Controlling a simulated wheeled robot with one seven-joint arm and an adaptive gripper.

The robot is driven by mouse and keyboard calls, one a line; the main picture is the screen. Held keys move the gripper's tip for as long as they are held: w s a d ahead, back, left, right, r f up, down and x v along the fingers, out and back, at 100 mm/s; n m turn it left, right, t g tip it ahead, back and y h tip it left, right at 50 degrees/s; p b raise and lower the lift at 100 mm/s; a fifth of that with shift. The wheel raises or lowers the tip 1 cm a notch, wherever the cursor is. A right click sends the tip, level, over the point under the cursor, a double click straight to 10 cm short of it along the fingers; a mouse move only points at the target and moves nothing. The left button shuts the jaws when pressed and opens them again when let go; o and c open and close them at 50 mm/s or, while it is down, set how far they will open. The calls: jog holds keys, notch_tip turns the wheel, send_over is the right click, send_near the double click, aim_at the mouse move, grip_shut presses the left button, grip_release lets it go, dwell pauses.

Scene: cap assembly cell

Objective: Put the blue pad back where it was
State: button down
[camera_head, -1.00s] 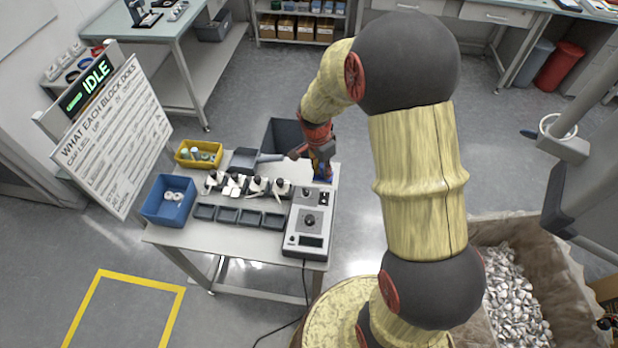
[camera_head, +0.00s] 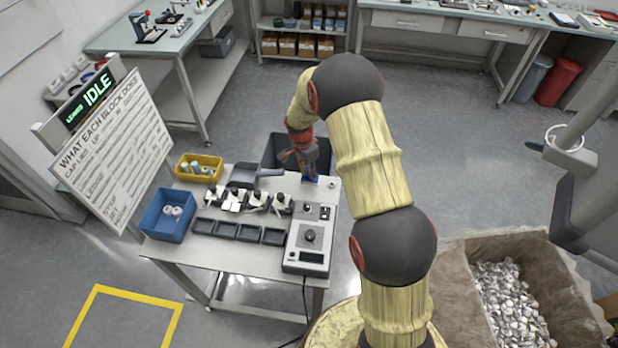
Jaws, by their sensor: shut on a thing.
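The blue pad (camera_head: 310,177) is a small dark blue piece at the tip of my gripper (camera_head: 309,171), at the back right of the small table (camera_head: 205,254). My gripper points down and is shut on the pad. The fingers are small and partly hidden, so the exact grip is hard to see. I cannot tell whether the pad touches the table top.
A grey control box (camera_head: 309,240) stands in front of the gripper. A small light round piece (camera_head: 332,184) lies to its right. Several black-and-white blocks, dark trays (camera_head: 249,232), a grey scoop (camera_head: 243,175), a blue bin (camera_head: 152,214) and a yellow bin (camera_head: 181,170) lie leftward. A dark bin (camera_head: 279,150) stands behind.

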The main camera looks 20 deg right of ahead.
jog(key=shift+w+f, duration=0.3)
jog(key=shift+f, duration=1.6)
jog(key=shift+f+b, duration=0.2)
jog(key=shift+b, duration=0.15)
jog(key=c, duration=1.6)
grip_release()
